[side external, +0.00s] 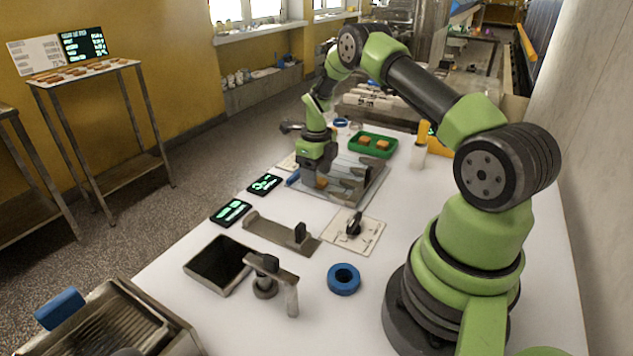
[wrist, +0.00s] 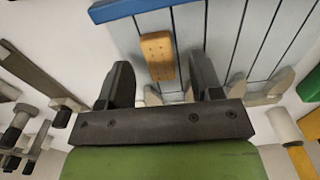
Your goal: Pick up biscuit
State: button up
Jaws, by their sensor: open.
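A tan rectangular biscuit with small holes (wrist: 157,56) lies on a grey slatted mesh plate (wrist: 222,42) in the wrist view. My gripper (wrist: 160,78) is open, with its two dark fingers apart. The biscuit shows in the gap between the fingers, a little beyond the fingertips in the picture, and I see no finger touching it. In the side external view my gripper (side external: 317,172) is low over the plate (side external: 362,176), and part of the biscuit (side external: 321,183) shows just below it. The gripper hides part of the plate there.
A green tray (side external: 388,152) holding orange-brown biscuits (side external: 383,146) stands behind the plate. A blue bar (wrist: 125,8) runs along the plate's edge. Two dark displays (side external: 265,184), a blue ring (side external: 343,279), a knob panel (side external: 353,232) and a dark open bin (side external: 218,264) occupy the table's front half.

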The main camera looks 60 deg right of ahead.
jog(key=shift+f, duration=0.6)
jog(key=c, duration=0.8)
jog(key=shift+c, duration=0.2)
